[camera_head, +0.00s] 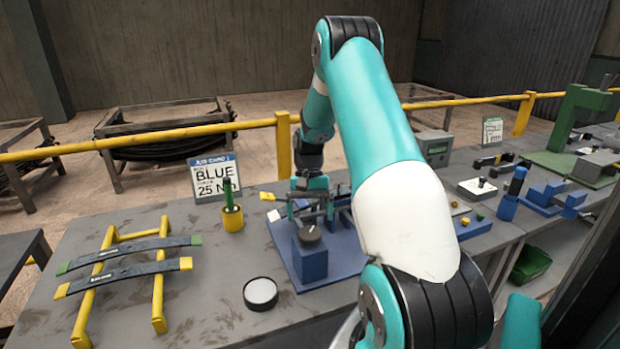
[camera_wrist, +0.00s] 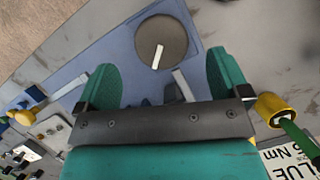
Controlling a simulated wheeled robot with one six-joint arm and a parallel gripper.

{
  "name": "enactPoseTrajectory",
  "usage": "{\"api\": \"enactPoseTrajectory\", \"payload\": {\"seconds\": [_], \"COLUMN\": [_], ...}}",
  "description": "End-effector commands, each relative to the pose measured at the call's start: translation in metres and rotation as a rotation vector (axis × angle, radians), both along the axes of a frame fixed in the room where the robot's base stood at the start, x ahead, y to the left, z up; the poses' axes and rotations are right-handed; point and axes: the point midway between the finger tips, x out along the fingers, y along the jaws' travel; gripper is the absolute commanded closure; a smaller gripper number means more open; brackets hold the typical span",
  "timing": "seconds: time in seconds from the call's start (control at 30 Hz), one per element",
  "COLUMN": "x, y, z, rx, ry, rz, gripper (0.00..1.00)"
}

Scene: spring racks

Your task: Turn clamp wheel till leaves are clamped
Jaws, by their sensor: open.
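The clamp wheel, a dark round disc (camera_head: 309,234), sits on top of a blue block on the blue fixture plate (camera_head: 345,258). In the wrist view the wheel (camera_wrist: 174,30) carries a pale bar mark and lies just beyond and between my fingertips. My gripper (camera_head: 310,208) is open above and behind the wheel; its teal fingers (camera_wrist: 160,68) stand apart with nothing held.
Two dark leaves (camera_head: 130,272) lie across a yellow stand at left. A yellow cup (camera_head: 232,219) with a green tool stands before a sign (camera_head: 214,178) reading BLUE, 25 Nm. A black-rimmed round dish (camera_head: 261,291) lies in front. More fixtures stand at right; a yellow rail runs behind.

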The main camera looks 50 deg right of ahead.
Motion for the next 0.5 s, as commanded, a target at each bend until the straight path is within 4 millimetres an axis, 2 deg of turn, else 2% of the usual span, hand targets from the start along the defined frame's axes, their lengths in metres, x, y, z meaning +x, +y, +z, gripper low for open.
{"api": "enactPoseTrajectory", "payload": {"seconds": [0.3,0.5], "x": [0.02,0.027], "y": [-0.026,-0.035], "z": [0.075,0.109], "rx": [-0.005,-0.002], "ry": [-0.005,-0.002], "rz": [-0.002,-0.001], "gripper": [0.06,0.06]}}
